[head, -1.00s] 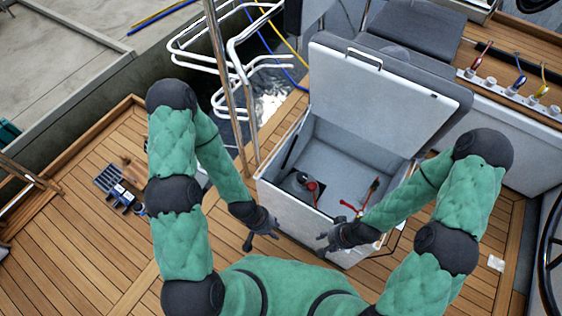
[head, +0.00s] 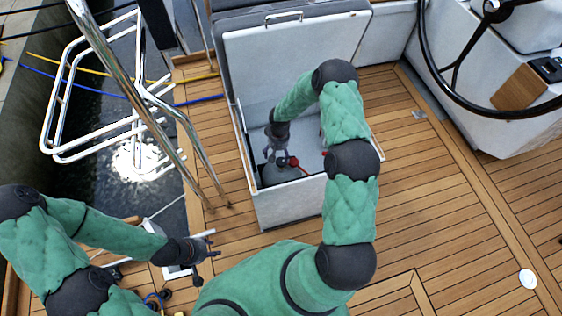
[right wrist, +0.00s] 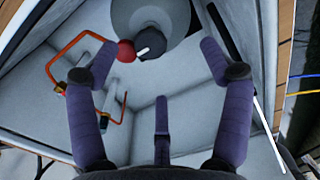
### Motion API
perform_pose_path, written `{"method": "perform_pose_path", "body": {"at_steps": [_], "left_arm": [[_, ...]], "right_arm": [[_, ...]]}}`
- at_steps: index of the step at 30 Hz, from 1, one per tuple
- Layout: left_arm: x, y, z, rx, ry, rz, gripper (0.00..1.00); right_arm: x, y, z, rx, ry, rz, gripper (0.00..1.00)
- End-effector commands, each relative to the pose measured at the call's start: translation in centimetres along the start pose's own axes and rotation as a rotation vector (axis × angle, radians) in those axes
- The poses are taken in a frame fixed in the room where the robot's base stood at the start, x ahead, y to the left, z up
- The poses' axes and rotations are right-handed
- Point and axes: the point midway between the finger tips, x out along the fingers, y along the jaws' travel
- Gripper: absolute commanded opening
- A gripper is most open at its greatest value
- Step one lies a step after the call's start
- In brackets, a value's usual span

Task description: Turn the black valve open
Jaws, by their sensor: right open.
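A grey bottle (right wrist: 172,18) stands inside the open white locker (head: 290,211). In the right wrist view, a small black valve (right wrist: 147,44) with a white mark sits at the bottle, beside a red ball-shaped part (right wrist: 125,52). The red part also shows in the head view (head: 293,160). My right gripper (head: 279,153) reaches down into the locker over the bottle. In the wrist view it (right wrist: 159,48) is open, with its fingers spread on either side of the valve and nothing held. My left gripper (head: 212,244) is open and empty, outside the locker at left.
The locker's raised lid (head: 295,55) stands behind my right arm. A red bent pipe (right wrist: 75,50) runs along the locker wall. Steel rails (head: 130,80) and water lie at left. A steering wheel (head: 450,80) is at right.

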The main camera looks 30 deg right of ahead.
Motion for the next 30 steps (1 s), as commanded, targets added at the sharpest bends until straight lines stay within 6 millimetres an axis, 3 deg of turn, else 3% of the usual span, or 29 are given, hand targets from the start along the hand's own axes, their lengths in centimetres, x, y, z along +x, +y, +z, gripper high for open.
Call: {"method": "perform_pose_path", "body": {"at_steps": [3, 8, 21, 30], "left_arm": [[0.3, -0.1, 0.0, 0.001, -0.001, 0.000, 0.40], [0.6, -0.2, 0.0, 0.001, -0.001, 0.000, 0.40], [2.5, -0.9, -0.1, 0.000, 0.000, 0.000, 0.40], [3.0, -1.1, -0.1, 0.000, 0.000, 0.000, 0.40]], "right_arm": [[-0.2, 1.9, -1.5, 0.015, 0.007, 0.045, 0.80], [0.6, 2.6, -1.9, 0.020, 0.007, 0.061, 0.80], [7.9, 2.9, -1.9, 0.019, 0.008, 0.059, 0.80], [10.2, 3.1, -1.9, 0.019, 0.010, 0.059, 0.80]]}}
